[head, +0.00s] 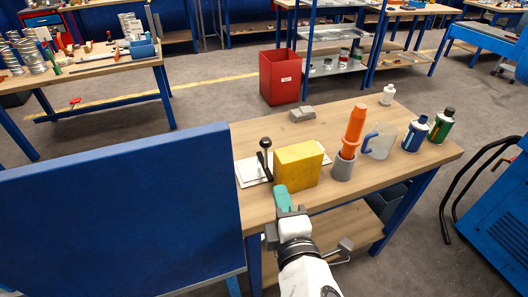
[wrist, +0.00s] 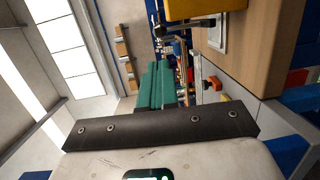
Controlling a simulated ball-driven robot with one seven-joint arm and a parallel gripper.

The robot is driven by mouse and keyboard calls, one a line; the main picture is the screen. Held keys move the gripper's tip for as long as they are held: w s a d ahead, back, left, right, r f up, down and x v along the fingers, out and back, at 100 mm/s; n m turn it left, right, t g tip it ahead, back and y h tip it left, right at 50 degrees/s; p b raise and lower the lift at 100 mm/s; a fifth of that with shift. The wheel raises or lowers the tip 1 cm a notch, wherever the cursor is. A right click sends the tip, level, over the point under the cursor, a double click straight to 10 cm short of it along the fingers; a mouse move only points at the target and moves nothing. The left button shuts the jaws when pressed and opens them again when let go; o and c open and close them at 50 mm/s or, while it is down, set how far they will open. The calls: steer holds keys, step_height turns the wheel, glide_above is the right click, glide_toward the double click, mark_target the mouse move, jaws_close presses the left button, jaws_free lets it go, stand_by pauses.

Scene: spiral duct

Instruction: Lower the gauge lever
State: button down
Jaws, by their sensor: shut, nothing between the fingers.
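The gauge lever (head: 266,157) is a dark upright arm with a round black knob, on a pale plate (head: 248,173) at the left of the wooden table. A yellow block (head: 298,167) stands just right of it and covers part of the plate. In the wrist view the yellow block (wrist: 200,8) is at the top, with a dark and grey bar (wrist: 190,27), perhaps the lever, beside it. My gripper (head: 281,190) has teal fingers, is shut and empty, and is at the table's front edge, nearer me than the lever. Its fingers (wrist: 160,70) also show in the wrist view.
A large blue panel (head: 120,215) stands left of the table.

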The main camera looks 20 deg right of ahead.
mark_target(267, 146)
steer(key=p+x, duration=0.2)
steer(key=x, duration=1.2)
steer(key=shift+r, duration=0.15)
steer(key=shift+r, duration=0.1)
